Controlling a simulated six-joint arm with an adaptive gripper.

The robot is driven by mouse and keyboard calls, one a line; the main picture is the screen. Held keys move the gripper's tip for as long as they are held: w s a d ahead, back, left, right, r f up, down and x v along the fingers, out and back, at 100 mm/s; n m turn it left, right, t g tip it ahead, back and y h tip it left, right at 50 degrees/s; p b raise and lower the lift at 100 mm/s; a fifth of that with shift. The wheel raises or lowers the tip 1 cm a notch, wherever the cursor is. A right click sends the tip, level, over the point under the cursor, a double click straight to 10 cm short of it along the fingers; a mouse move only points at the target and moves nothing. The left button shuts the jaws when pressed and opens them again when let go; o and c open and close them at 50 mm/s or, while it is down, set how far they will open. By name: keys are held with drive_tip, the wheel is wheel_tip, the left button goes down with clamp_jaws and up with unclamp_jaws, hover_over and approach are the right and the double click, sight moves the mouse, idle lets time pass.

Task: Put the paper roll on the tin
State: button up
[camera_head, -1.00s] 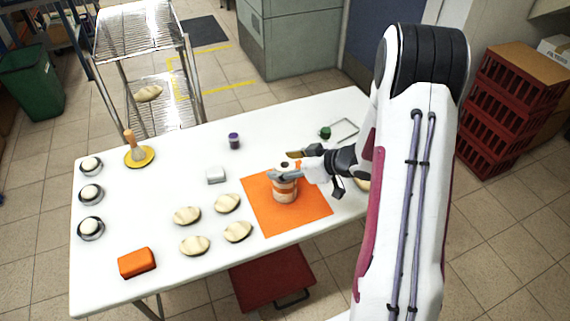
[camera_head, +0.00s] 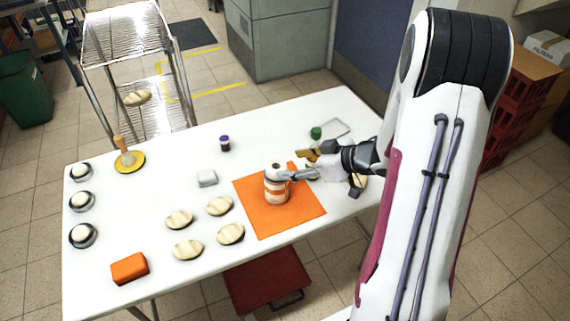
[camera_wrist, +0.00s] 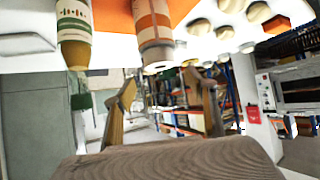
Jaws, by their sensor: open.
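The paper roll (camera_head: 276,172) is a short white cylinder with a dark hole in its top. It stands upright on the tin (camera_head: 277,195), which has orange and white bands, on an orange mat (camera_head: 292,222). In the upside-down wrist view the tin (camera_wrist: 150,14) hangs from the top, with the roll (camera_wrist: 156,56) at its lower end. My gripper (camera_head: 299,165) is open and empty, just right of the stack. In the wrist view its fingertips (camera_wrist: 161,85) are apart, with nothing between them; I cannot tell the exact gap to the roll.
A bottle (camera_wrist: 74,32) stands near the tin. The table's front-left area has free room.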

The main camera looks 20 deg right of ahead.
drive_tip(key=shift+v, duration=2.4)
drive_tip(key=shift+w, duration=0.1)
drive_tip(key=w+d+r+m+t+h, duration=0.1)
drive_tip(key=w+d+r+m+h, duration=0.2)
drive_tip(key=r+h, duration=0.45)
drive_tip(key=s+r+m+h, duration=0.25)
drive_tip(key=s+r, duration=0.25)
drive_tip(key=r, duration=0.4)
drive_tip(key=s+a+m+g+y, duration=0.1)
drive_tip(key=s+a+g+y, duration=0.3)
drive_tip(key=s+a, duration=1.3)
drive_tip(key=s, duration=0.4)
drive_tip(key=shift+s+a+f+g, duration=0.2)
drive_tip(key=shift+s+f+g, duration=0.05)
drive_tip(key=shift+g, duration=0.15)
